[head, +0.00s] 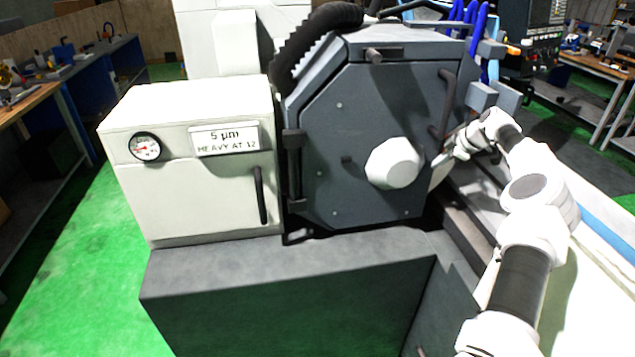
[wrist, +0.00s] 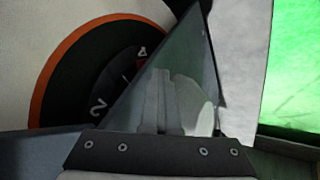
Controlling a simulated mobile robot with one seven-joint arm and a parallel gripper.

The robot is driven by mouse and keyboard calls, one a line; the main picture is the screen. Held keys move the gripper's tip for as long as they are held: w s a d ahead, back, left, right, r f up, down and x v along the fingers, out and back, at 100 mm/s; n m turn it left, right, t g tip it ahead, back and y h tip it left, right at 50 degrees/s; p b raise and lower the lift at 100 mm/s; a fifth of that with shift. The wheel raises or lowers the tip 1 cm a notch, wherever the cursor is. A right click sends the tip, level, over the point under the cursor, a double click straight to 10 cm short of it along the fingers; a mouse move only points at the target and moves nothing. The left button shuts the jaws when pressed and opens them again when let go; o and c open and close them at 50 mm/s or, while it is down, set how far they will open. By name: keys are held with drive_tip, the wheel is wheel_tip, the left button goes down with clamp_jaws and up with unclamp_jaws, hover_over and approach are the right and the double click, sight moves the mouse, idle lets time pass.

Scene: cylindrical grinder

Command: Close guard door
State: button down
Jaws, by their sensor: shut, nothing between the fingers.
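The guard door (head: 345,120) is a dark grey, many-sided panel at the middle of the head view. Hinge-like dark fittings run down its left edge, and a dark bar handle (head: 445,105) stands near its right edge. I cannot tell from this angle whether the door is fully against the housing. My gripper (head: 438,172) is at the door's lower right edge, below the handle and right of a pale faceted knob; contact is unclear. It is shut and empty. In the wrist view a grey triangular surface lies ahead of the gripper's bolted mount.
A pale cabinet (head: 195,190) with a gauge (head: 145,147) stands left of the door. A dark grey machine base (head: 290,265) lies in front. A dial with an orange ring (wrist: 60,65) shows in the wrist view. Green floor is clear at left.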

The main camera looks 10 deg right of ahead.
drive_tip(key=shift+w+a+r+t, duration=0.15)
drive_tip(key=shift+w+r+t, duration=0.15)
drive_tip(key=shift+w+r, duration=0.25)
drive_tip(key=s+d+b, duration=0.4)
drive_tip(key=s, duration=0.9)
drive_tip(key=shift+s, duration=0.15)
